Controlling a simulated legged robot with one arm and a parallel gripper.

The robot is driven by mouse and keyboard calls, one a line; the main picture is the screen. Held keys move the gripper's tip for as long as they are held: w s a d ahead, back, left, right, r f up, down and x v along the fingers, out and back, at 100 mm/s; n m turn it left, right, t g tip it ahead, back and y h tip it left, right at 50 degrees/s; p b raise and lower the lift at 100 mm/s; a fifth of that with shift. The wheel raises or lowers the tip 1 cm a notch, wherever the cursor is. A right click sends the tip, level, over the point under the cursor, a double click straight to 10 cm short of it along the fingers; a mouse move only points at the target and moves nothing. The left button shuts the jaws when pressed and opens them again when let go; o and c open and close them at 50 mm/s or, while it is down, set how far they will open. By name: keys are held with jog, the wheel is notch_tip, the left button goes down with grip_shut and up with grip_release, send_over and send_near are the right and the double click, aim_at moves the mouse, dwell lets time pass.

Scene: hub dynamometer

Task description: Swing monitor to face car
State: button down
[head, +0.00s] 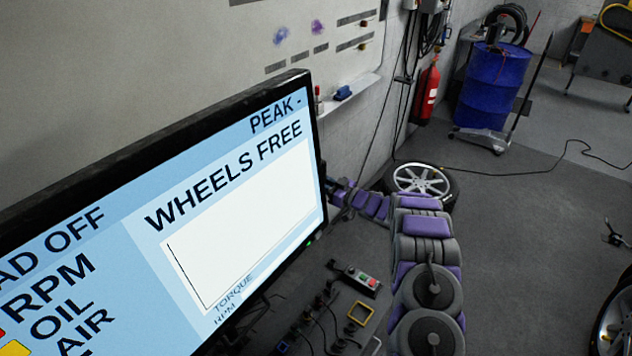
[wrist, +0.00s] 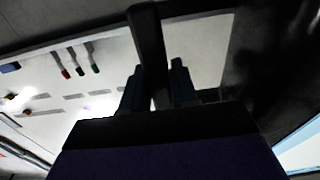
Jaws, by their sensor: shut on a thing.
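The monitor (head: 240,200) fills the left of the head view, its lit screen angled toward me and reading "WHEELS FREE". A sliver of screen shows at the lower right of the wrist view (wrist: 303,150). My gripper (wrist: 157,88) is shut on a dark bar (wrist: 148,35), with one finger on each side. The bar appears to belong to the monitor; how it joins is hidden. In the head view my arm reaches to the monitor's right edge, where the fingers are hard to make out. Only a wheel (head: 615,322) shows at the right edge; no car body is in view.
A console with buttons (head: 355,278) sits below the monitor. A whiteboard (head: 290,30) hangs behind it. A loose wheel (head: 421,180) lies beyond my arm, near a fire extinguisher (head: 427,92) and a blue drum (head: 493,85). The floor to the right is mostly clear, with a cable (head: 520,172).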

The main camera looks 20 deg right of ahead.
jog(key=shift+w+d+r, duration=0.1)
jog(key=shift+d+r, duration=0.1)
jog(key=shift+d, duration=0.25)
jog(key=shift+a, duration=0.45)
jog(key=c, duration=1.3)
grip_release()
jog(key=o, duration=0.3)
jog(key=shift+d+f, duration=0.2)
jog(key=shift+d, duration=0.05)
jog(key=shift+o, duration=0.2)
jog(key=shift+s+d, duration=0.1)
jog(key=shift+s, duration=0.35)
jog(key=p+v, duration=0.1)
jog(key=v, duration=1.5)
jog(key=shift+d, duration=0.4)
jog(key=shift+f, duration=0.15)
